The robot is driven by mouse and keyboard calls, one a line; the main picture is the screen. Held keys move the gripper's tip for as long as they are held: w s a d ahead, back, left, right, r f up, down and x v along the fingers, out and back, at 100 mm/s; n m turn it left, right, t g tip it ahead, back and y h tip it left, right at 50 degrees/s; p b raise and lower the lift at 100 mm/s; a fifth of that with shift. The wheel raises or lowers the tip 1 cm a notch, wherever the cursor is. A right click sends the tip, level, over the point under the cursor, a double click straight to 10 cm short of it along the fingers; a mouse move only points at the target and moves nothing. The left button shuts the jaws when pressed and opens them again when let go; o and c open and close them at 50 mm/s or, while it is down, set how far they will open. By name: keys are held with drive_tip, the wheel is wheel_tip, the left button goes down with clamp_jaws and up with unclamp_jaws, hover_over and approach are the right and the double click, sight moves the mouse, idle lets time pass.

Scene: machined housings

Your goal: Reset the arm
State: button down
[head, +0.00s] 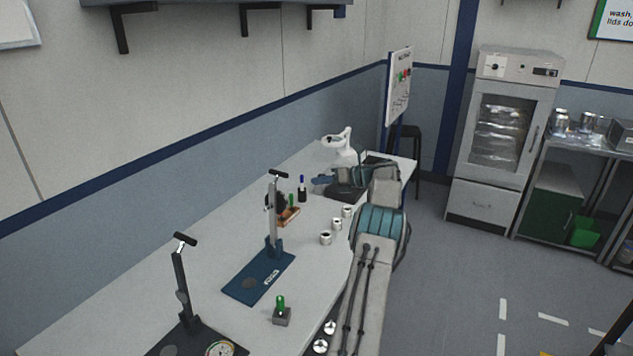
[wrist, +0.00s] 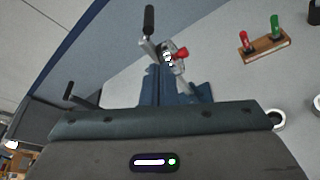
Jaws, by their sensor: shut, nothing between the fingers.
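My arm reaches along the right side of the bench (head: 225,215) in the head view and bends left at its far end. My gripper (head: 322,180) is small there, above the far part of the bench, shut and empty. Its fingertips are hard to make out. In the wrist view my gripper's dark body, with a lit status light, fills the lower part; I cannot make out the fingers there.
A blue press (head: 272,240) stands mid-bench, with a dark press (head: 184,295) nearer. A wooden stand (head: 288,217), white rings (head: 325,238) and a green-handled gauge (head: 281,312) lie around. A white microscope-like device (head: 342,145) stands beyond. The floor at right is open.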

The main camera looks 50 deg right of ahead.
drive_tip(key=shift+a, duration=0.25)
idle(0.3)
drive_tip(key=shift+s, duration=0.1)
